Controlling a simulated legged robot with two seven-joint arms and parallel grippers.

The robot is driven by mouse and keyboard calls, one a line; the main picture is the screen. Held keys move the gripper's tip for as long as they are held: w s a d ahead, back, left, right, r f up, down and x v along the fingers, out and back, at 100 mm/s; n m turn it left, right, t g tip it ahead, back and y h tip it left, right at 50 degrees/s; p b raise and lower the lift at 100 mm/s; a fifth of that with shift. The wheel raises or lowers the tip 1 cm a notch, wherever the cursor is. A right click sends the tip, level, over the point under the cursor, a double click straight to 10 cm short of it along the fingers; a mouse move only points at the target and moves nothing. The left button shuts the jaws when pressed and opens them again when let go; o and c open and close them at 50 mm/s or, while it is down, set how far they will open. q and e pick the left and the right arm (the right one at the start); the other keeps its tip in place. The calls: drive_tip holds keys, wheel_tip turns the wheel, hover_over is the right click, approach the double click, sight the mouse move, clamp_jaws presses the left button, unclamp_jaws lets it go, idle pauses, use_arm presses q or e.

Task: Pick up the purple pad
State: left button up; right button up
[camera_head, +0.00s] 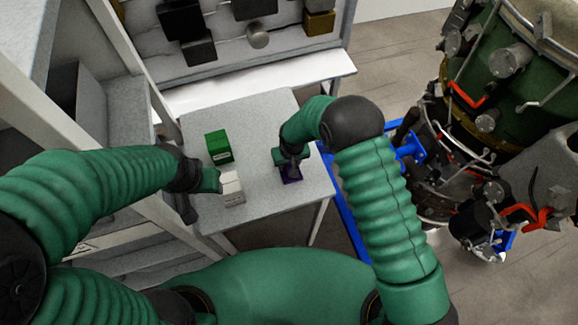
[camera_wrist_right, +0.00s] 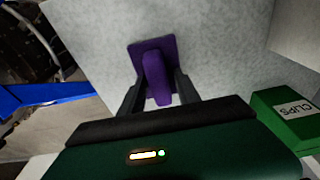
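The purple pad (camera_head: 291,174) lies on the small grey table, partly hidden under my right gripper in the head view. In the right wrist view the purple pad (camera_wrist_right: 156,67) is a flat square base with a raised rounded grip. My right gripper (camera_wrist_right: 160,95) has its two dark fingers apart, one on each side of the raised grip. A gap seems to show beside the grip. In the head view my right gripper (camera_head: 289,160) is directly over the pad. My left gripper (camera_head: 205,192) is at the table's left edge beside a white box; its fingers are not clear.
A green box (camera_head: 219,147) labelled CLIPS in the wrist view (camera_wrist_right: 292,115) and a white box (camera_head: 232,189) stand on the table (camera_head: 250,120). A blue frame (camera_head: 345,195) and the turbine (camera_head: 510,70) are to the right. A shelf panel stands behind.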

drive_tip(key=shift+d+r, duration=0.1)
clamp_jaws()
drive_tip(key=shift+r, duration=0.1)
